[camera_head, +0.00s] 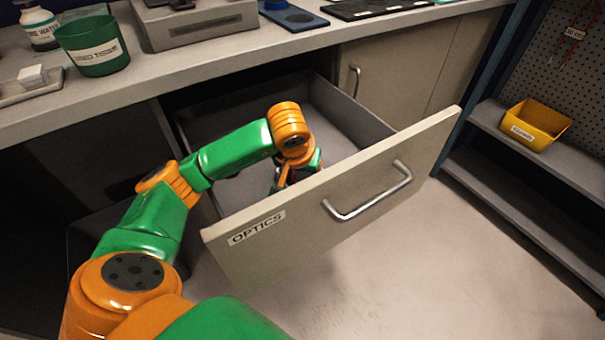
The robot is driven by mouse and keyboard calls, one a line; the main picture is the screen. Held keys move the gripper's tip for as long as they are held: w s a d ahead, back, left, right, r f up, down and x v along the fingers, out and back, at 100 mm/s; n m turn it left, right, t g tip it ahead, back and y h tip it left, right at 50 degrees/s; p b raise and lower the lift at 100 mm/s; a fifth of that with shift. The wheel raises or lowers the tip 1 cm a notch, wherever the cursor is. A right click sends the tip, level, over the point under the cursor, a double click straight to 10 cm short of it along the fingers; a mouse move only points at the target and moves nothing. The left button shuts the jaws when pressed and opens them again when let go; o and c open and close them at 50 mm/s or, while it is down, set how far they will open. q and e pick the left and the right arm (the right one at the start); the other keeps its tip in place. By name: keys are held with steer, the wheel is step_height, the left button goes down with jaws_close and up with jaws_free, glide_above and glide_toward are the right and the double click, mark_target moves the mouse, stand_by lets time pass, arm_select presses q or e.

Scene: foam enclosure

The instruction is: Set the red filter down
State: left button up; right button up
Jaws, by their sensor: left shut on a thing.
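My left arm reaches down into the open drawer (352,118) labelled OPTICS. My left gripper (287,182) is low inside it, close behind the drawer front (330,205), which hides the fingertips. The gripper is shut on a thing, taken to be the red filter. The filter cannot be made out clearly; only a small dark reddish patch shows by the gripper. My right gripper is not in view.
The drawer front has a metal handle (370,195). The counter (235,55) above carries a green bin (93,47), a grey box (195,20) and dark blue tray (293,14). A yellow bin (536,125) sits on the right shelf. The drawer's right part looks empty.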

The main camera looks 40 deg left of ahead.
arm_select(q)
steer(key=shift+f, duration=0.2)
steer(key=o, duration=1.1)
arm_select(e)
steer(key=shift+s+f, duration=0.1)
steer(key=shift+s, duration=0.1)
arm_select(q)
steer(key=shift+r, duration=0.4)
steer(key=p+v, duration=0.4)
steer(key=v, duration=0.7)
steer(key=shift+s+r, duration=0.1)
steer(key=shift+r, duration=0.2)
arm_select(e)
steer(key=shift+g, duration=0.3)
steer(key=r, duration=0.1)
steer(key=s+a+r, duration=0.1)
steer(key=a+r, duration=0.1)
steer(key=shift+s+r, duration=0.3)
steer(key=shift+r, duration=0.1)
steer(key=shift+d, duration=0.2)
